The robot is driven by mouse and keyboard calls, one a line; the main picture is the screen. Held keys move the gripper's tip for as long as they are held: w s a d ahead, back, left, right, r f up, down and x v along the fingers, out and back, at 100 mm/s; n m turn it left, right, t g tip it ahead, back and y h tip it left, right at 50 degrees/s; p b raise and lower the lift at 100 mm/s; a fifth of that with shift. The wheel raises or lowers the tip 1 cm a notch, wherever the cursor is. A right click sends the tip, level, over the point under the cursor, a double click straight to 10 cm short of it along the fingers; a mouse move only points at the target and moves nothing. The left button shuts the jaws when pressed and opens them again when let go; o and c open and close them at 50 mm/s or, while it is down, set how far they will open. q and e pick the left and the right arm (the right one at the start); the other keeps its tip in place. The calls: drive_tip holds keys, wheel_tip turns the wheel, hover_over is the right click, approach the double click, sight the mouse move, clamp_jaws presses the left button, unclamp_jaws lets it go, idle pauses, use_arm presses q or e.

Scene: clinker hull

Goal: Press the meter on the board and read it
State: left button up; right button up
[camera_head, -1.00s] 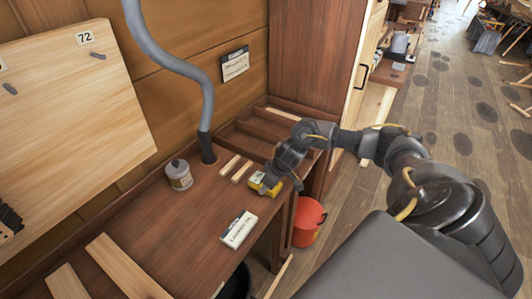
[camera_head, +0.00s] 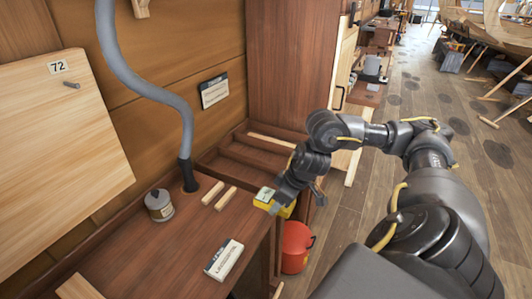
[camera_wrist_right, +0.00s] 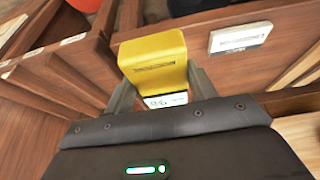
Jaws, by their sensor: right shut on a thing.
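A yellow meter (camera_head: 274,202) with a pale display is at the bench's front edge. My right gripper (camera_head: 283,200) is shut on it. In the right wrist view the yellow meter (camera_wrist_right: 153,58) sits between the two fingers of the right gripper (camera_wrist_right: 163,88). Its small display has dark characters, seen at an angle and too small to read surely. I cannot tell whether the meter touches the bench. Two short pale wood strips (camera_head: 219,196) lie left of it. A large pale board (camera_head: 62,165) marked 72 leans at the left wall. My left gripper is not in view.
A grey hose (camera_head: 150,92) rises from the bench. A red bucket (camera_head: 295,248) stands on the floor below. The bench middle is mostly clear.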

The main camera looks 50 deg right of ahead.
drive_tip(key=shift+s+d+r, duration=0.1)
drive_tip(key=shift+s+r, duration=0.25)
drive_tip(key=shift+s, duration=0.45)
drive_tip(key=shift+s+r, duration=0.35)
drive_tip(key=shift+s, duration=0.4)
drive_tip(key=w+a+r+n+y, duration=0.1)
drive_tip(key=w+a+n, duration=0.2)
drive_tip(key=a, duration=0.7)
drive_tip(key=w+a+r+n+g+y, duration=0.1)
drive_tip(key=w+a+n, duration=0.3)
drive_tip(key=a, duration=0.7)
drive_tip(key=shift+w+r+n+y, duration=0.2)
drive_tip(key=shift+w+n+y, duration=0.1)
drive_tip(key=shift+w, duration=0.15)
